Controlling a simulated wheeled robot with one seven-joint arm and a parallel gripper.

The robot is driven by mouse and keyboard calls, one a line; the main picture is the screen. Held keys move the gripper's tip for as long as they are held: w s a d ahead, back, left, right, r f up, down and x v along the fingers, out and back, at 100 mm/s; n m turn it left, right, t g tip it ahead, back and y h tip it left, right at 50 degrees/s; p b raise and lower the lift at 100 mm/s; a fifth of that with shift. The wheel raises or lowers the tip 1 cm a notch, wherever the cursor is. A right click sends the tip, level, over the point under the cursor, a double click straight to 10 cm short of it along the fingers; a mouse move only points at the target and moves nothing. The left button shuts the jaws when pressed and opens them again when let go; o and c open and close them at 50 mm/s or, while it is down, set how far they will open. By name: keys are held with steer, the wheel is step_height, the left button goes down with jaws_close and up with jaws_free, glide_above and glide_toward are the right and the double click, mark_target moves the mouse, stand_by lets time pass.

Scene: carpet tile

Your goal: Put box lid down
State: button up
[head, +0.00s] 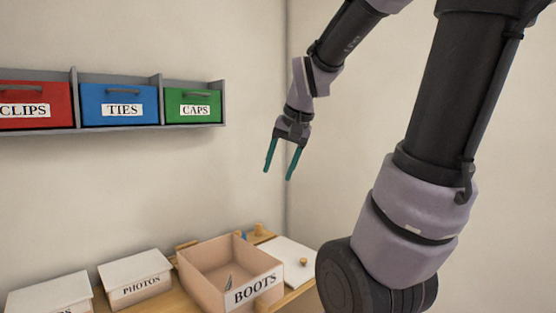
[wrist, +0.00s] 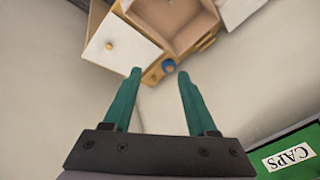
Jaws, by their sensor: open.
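The BOOTS box (head: 230,275) stands open on the wooden table, and part of its inside shows. A white lid with a small wooden knob (head: 285,258) lies flat on the table just right of the box. In the wrist view the lid (wrist: 112,47) is at upper left, beside the open box (wrist: 180,25). My gripper (head: 279,172) is open and empty, high above the table with its fingers pointing down. In the wrist view its two teal fingers (wrist: 159,75) are apart with nothing between them.
A closed PHOTOS box (head: 136,278) and another lidded box (head: 50,297) stand left on the table. A wall shelf (head: 150,128) holds the CLIPS (head: 35,104), TIES (head: 119,104) and CAPS (head: 193,103) bins. Small wooden and blue items lie behind the BOOTS box.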

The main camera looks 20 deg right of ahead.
steer(key=s+a+r+n+t, duration=0.2)
steer(key=s+a+r, duration=0.1)
steer(key=s, duration=0.5)
steer(key=shift+a+r+y, duration=0.2)
steer(key=shift+a+y, duration=0.1)
steer(key=shift+a, duration=0.2)
